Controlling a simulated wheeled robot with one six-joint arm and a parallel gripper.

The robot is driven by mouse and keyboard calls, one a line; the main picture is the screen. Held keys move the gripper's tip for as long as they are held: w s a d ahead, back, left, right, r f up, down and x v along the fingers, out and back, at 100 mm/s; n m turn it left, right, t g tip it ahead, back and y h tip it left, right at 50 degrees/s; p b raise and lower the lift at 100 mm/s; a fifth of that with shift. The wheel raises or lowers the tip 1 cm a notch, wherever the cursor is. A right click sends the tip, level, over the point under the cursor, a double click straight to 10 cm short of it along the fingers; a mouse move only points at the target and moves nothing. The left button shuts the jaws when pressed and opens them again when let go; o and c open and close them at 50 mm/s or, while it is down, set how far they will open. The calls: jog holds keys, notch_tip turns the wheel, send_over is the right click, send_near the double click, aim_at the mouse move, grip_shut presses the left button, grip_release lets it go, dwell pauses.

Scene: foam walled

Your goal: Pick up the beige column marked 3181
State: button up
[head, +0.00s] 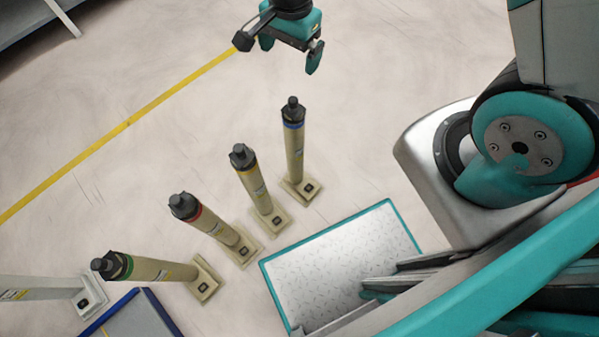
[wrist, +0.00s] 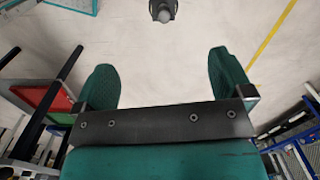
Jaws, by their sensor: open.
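Several beige columns stand in a row on square bases, each with a dark cap. One has a blue band (head: 294,155), one a yellow band (head: 257,190), one a red band (head: 214,227) and one a green band (head: 162,271). Their labels are too small to read, so I cannot tell which is marked 3181. My gripper (head: 290,55) is open and empty, above and beyond the blue-banded column in the head view. In the wrist view its two teal fingers (wrist: 160,64) are spread apart. A dark column cap (wrist: 163,10) shows beyond them at the top edge, not between them.
A teal-edged plate (head: 345,262) lies right of the columns. A blue-edged panel (head: 137,315) and a white post (head: 38,287) are at lower left. A yellow floor line (head: 128,122) crosses the pale floor, which is clear behind the columns.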

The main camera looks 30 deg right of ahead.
aim_at(293, 107)
jog(key=shift+m, duration=0.9)
jog(key=f, duration=0.5)
jog(key=f+b, duration=0.1)
jog(key=f, duration=0.4)
jog(key=d+f+b, duration=0.1)
jog(key=f, duration=0.4)
jog(key=shift+w+f, duration=0.2)
jog(key=shift+w, duration=0.15)
jog(key=shift+w+f+b, duration=0.2)
jog(key=shift+w+f, duration=0.05)
jog(key=shift+f, duration=1.2)
jog(key=shift+w+f+b, duration=0.2)
jog(key=shift+f, duration=1.25)
jog(key=shift+r, duration=0.1)
grip_shut()
